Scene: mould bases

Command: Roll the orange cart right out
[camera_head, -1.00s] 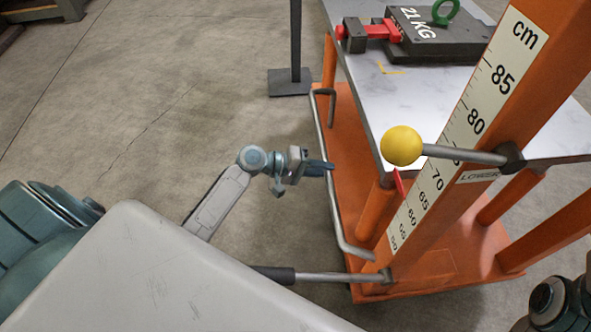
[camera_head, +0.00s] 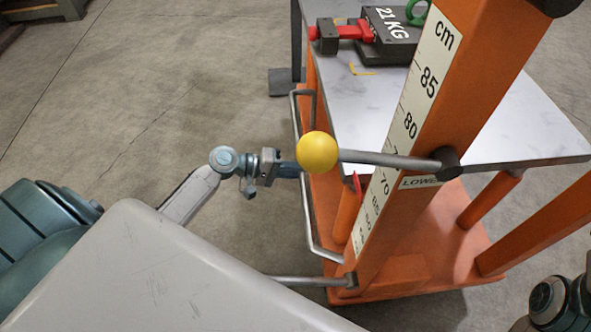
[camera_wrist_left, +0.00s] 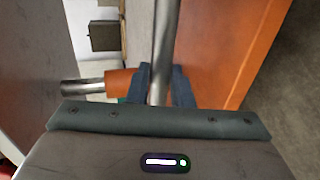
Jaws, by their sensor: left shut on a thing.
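The orange cart (camera_head: 420,262) stands at the right in the head view, with a steel tabletop, an orange column marked in cm and a grey tubular rail (camera_head: 309,222) along its left side. My left gripper (camera_head: 290,170) is shut on this rail. In the left wrist view the two fingers of my left gripper (camera_wrist_left: 165,88) lie either side of the upright steel rail (camera_wrist_left: 163,45), beside an orange part of the cart (camera_wrist_left: 222,50). The yellow knob (camera_head: 317,152) on a lever partly hides the fingertips in the head view. My right gripper is out of view.
A dark 21 KG block (camera_head: 395,35) with a green ring and a red clamp (camera_head: 343,32) sit on the tabletop. A dark post base (camera_head: 281,82) stands on the floor behind the cart. The concrete floor at the left is largely clear.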

